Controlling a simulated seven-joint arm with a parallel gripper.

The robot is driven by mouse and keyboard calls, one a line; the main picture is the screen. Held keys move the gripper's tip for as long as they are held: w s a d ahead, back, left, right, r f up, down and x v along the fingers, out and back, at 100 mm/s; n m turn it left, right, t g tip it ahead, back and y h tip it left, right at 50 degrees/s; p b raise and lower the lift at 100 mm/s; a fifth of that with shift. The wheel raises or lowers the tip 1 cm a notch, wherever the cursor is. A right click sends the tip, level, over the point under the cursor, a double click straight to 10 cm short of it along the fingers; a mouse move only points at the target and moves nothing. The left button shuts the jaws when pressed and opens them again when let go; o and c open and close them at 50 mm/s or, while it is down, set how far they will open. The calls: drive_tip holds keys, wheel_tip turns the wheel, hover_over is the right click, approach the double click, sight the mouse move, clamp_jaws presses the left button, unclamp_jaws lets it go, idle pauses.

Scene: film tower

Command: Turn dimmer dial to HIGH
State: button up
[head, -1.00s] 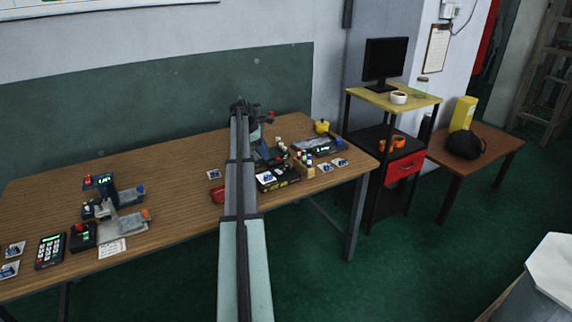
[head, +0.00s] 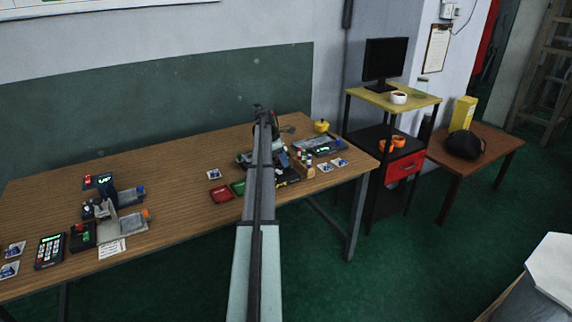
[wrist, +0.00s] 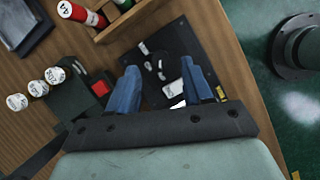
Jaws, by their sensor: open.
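In the wrist view, a black flat panel (wrist: 172,42) with several small white marks lies on the wooden table, seen between and beyond my fingers. It may be the dimmer's panel; I cannot read a dial setting or a HIGH label. My gripper (wrist: 160,68) is open, its two blue fingers apart over the panel with nothing held between them. Whether a finger touches the panel I cannot tell. In the head view, my arm hides most of the panel's area and the gripper's fingers.
A dark box with a red button (wrist: 99,88) stands left of my fingers, with white-capped bottles (wrist: 37,88) beyond it. A wooden rack (wrist: 112,28) holds bottles nearby. The table edge lies to the right. A red tray (head: 222,194) sits left of my arm.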

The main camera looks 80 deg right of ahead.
sight(288, 168)
drive_tip(key=shift+x, duration=1.6)
clamp_jaws()
